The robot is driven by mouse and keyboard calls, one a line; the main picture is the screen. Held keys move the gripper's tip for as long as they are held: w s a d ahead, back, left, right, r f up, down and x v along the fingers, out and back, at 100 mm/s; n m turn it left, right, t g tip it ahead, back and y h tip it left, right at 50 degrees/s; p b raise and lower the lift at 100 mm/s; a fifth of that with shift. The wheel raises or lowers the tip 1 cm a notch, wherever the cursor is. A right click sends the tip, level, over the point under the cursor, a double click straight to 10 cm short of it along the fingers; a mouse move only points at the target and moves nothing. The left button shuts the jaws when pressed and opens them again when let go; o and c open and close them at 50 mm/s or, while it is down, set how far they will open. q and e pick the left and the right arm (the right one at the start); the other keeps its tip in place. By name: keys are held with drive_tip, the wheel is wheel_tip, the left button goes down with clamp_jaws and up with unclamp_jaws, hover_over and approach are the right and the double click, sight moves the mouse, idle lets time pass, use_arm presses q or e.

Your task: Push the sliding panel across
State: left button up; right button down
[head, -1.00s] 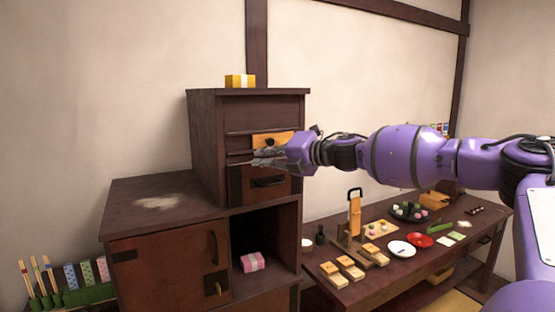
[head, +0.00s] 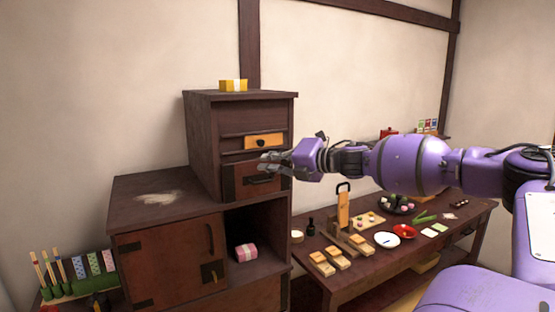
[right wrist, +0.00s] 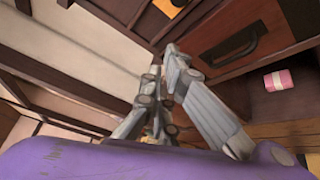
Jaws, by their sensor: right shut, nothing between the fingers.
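The dark wooden sliding panel (head: 165,258) closes the left part of the low cabinet in the head view. It has a vertical handle (head: 210,238) near its right edge and a black metal plate below. The compartment to its right is open, with a pink box (head: 245,252) inside. My right gripper (head: 268,161) is shut and empty. It is above and right of the panel, in front of the upper cabinet's lower drawer. In the right wrist view, its fingers (right wrist: 180,58) point toward a dark drawer with a black handle (right wrist: 229,47). My left gripper is not in view.
The tall upper cabinet (head: 200,140) stands on the low one, with a yellow box (head: 233,85) on top. Its orange plate (head: 264,141) is just above my gripper. A low table (head: 375,270) with dishes and food stands at right. Chopsticks and patterned pieces stand at lower left.

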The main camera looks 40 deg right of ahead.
drive_tip(key=shift+v, duration=0.9)
drive_tip(key=shift+s, duration=0.1)
idle(0.3)
